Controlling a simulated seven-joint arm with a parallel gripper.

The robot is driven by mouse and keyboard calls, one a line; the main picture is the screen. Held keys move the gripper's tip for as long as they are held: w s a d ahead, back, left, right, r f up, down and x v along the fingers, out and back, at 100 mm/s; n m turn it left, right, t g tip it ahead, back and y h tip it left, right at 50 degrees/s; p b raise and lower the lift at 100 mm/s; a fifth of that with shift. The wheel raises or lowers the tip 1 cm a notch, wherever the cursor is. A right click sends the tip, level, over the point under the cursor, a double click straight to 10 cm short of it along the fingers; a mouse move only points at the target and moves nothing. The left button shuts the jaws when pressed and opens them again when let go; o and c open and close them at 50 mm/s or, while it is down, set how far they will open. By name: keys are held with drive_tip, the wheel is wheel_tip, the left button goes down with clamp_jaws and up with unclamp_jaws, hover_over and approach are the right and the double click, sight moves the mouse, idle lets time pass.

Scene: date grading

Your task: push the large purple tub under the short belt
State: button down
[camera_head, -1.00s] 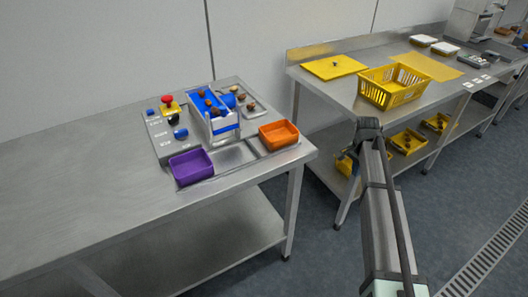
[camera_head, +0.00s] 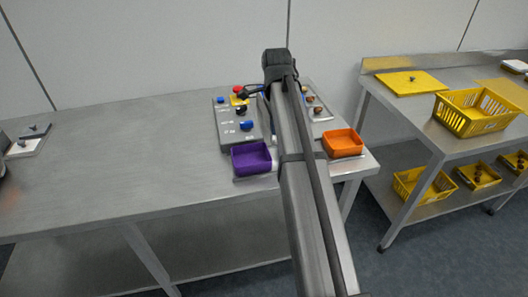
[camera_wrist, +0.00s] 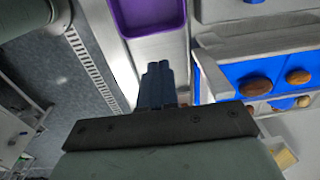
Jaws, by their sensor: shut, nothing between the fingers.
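The large purple tub (camera_head: 251,158) sits empty at the front edge of the left steel table, before the grey control box. It also shows at the top of the wrist view (camera_wrist: 150,12). The short blue belt (camera_wrist: 250,75) carries brown dates and shows at the right of the wrist view. In the head view my arm hides most of it. My gripper (camera_wrist: 158,68) is shut and empty. In the wrist view its fingertips appear below the tub and left of the belt, apart from both; their height is unclear.
An orange tub (camera_head: 342,143) sits to the right of my arm. The control box (camera_head: 237,122) has a red button and blue knobs. The left of the table (camera_head: 110,165) is mostly clear. A second table holds a yellow crate (camera_head: 474,112) and a yellow lid (camera_head: 413,83).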

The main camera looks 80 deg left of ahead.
hover_over(264, 161)
drive_tip(key=s, duration=0.4)
wheel_tip(264, 161, down, 9)
drive_tip(key=shift+d+f, duration=0.1)
drive_tip(key=w, duration=0.2)
drive_tip(key=shift+w, duration=0.95)
drive_tip(key=w, duration=1.5)
drive_tip(key=shift+w, duration=0.15)
